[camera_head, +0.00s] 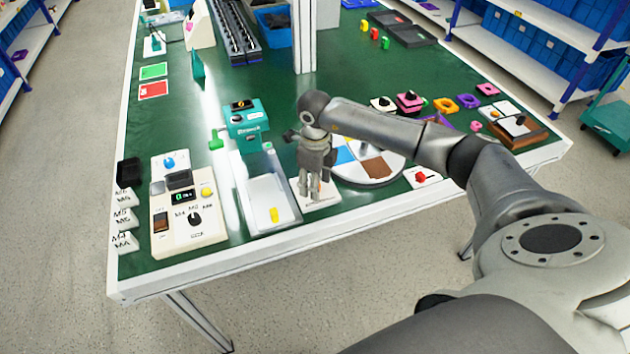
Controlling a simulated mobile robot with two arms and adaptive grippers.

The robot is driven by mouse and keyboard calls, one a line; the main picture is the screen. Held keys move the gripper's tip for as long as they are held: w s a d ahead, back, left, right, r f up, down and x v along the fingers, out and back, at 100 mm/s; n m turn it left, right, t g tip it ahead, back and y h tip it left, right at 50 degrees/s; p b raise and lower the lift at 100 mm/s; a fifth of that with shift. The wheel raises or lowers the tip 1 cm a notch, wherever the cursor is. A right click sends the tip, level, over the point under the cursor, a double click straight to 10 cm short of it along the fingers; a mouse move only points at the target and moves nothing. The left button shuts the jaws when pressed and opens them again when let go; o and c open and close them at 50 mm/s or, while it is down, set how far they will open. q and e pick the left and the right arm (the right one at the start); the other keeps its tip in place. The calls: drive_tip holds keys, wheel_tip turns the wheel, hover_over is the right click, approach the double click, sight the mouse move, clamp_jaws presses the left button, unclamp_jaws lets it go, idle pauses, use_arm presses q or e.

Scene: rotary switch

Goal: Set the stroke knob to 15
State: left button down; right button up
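My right gripper (315,188) points down over a small white plate (322,205) near the table's front edge. Its fingers are small and close to the plate; whether they are spread or closed on something is unclear. Any knob on this plate is hidden by the gripper, and I see no readable stroke scale or number 15. To the left, a beige control box (190,238) has a black rotary knob (195,219) with M-size labels around it and a small lit display (182,197). My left gripper is not in view.
A teal press (245,125) and a light tray with a yellow piece (274,214) stand left of the gripper. A round turntable (372,177) is close on the right. A red-knobbed plate (421,177) lies beyond it. The green table's middle is clear.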

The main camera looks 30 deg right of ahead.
drive_tip(key=shift+r, duration=0.1)
wheel_tip(320, 180, up, 12)
idle(0.5)
idle(0.4)
